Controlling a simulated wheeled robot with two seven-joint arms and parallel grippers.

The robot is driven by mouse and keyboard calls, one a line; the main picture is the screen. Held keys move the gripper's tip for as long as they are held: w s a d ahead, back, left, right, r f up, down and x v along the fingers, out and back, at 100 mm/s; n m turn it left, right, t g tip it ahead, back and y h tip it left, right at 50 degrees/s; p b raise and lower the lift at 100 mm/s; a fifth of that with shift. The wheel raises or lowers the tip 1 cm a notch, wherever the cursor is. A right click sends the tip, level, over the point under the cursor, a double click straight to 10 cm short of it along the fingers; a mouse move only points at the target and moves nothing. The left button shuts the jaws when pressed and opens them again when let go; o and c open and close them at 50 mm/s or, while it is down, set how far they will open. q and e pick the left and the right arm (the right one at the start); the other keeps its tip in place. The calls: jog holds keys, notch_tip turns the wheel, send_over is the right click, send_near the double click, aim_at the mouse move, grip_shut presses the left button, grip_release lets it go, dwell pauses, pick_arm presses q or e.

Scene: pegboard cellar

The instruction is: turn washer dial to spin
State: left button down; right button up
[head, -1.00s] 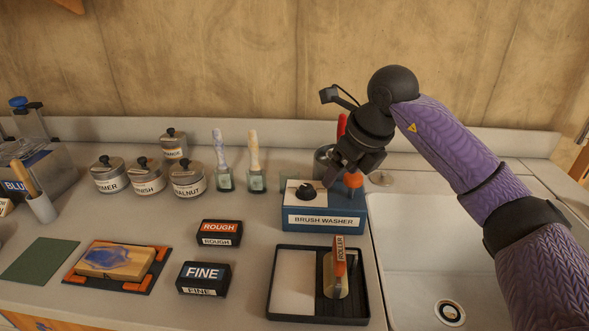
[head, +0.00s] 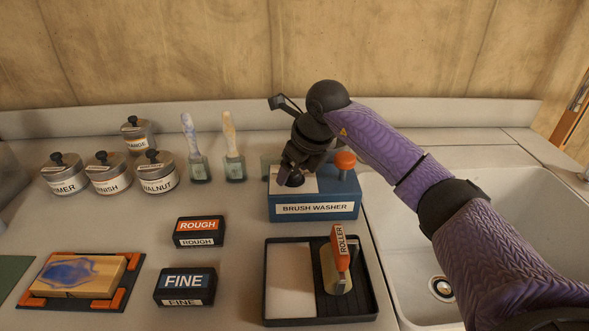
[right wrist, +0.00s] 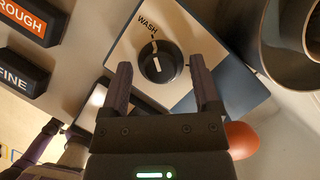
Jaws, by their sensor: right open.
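The brush washer (head: 314,208) is a blue box with a pale top plate, standing left of the sink. Its black round dial (right wrist: 157,62) has a white pointer line, and the word WASH is printed near it. The pointer is directed roughly toward the WASH side; no SPIN label is readable. My right gripper (right wrist: 160,65) is open, its fingers on either side of the dial in the right wrist view; contact cannot be told. In the head view my right gripper (head: 291,172) is over the dial and partly hides it. My left gripper is not in view.
An orange knob (head: 345,160) stands on the washer's right side. A black tray (head: 372,303) with a roller (head: 341,255) lies in front. The ROUGH block (head: 199,231) and FINE block (head: 185,287) are left. The sink (head: 480,220) is right. Jars and brushes stand behind left.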

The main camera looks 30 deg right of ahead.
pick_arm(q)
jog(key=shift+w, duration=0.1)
pick_arm(e)
grip_shut()
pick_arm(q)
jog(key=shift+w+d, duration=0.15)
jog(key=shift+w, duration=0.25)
pick_arm(e)
jog(key=shift+r, duration=0.1)
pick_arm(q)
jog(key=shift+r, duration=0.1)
